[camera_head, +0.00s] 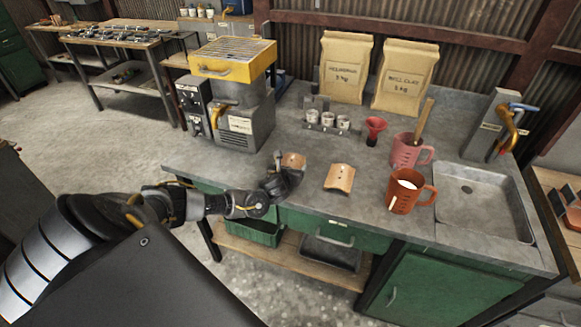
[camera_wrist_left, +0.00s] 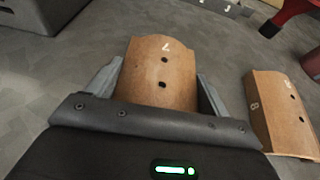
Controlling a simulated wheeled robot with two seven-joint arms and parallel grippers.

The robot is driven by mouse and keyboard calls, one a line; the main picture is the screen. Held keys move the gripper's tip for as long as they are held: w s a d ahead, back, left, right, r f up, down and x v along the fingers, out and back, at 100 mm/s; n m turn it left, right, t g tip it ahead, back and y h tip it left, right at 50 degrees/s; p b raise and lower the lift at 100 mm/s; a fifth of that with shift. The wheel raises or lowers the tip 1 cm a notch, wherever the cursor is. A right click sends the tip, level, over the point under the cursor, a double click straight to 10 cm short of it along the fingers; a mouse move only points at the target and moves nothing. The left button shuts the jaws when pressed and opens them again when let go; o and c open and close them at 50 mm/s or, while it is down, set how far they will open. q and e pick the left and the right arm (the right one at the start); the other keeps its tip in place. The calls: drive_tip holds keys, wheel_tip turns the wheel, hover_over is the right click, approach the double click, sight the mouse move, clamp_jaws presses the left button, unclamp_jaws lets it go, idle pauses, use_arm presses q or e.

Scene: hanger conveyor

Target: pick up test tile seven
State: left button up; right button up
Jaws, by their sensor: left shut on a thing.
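Test tile seven (camera_wrist_left: 160,75) is a curved tan tile with a white 7 and two dark holes. In the left wrist view it sits between the two grey fingers of my left gripper (camera_wrist_left: 160,92), which is shut on it. In the head view the tile (camera_head: 293,161) shows just beyond my left gripper (camera_head: 285,177), over the front half of the grey bench. I cannot tell whether it touches the bench top. A second tan tile (camera_head: 339,178) lies apart on the bench to the right; in the wrist view it (camera_wrist_left: 279,115) bears an 8. My right gripper is out of view.
A yellow-topped machine (camera_head: 240,110) stands at the back left.

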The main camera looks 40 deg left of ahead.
sight(290, 165)
use_arm(q)
drive_tip(key=shift+r, duration=0.5)
wheel_tip(290, 165, up, 3)
drive_tip(key=shift+s+f+b, duration=0.15)
drive_tip(key=shift+b, duration=0.6)
drive_tip(key=s+r, duration=0.1)
drive_tip(key=s+d+r, duration=0.1)
drive_tip(key=s+r, duration=0.1)
drive_tip(key=shift+d+r+b, duration=0.1)
drive_tip(key=shift+r+b, duration=0.2)
drive_tip(key=shift+b, duration=0.1)
drive_tip(key=a+r+p+v, duration=0.1)
drive_tip(key=p+v, duration=0.2)
drive_tip(key=v, duration=0.9)
drive_tip(key=shift+p, duration=0.4)
drive_tip(key=shift+w, duration=0.1)
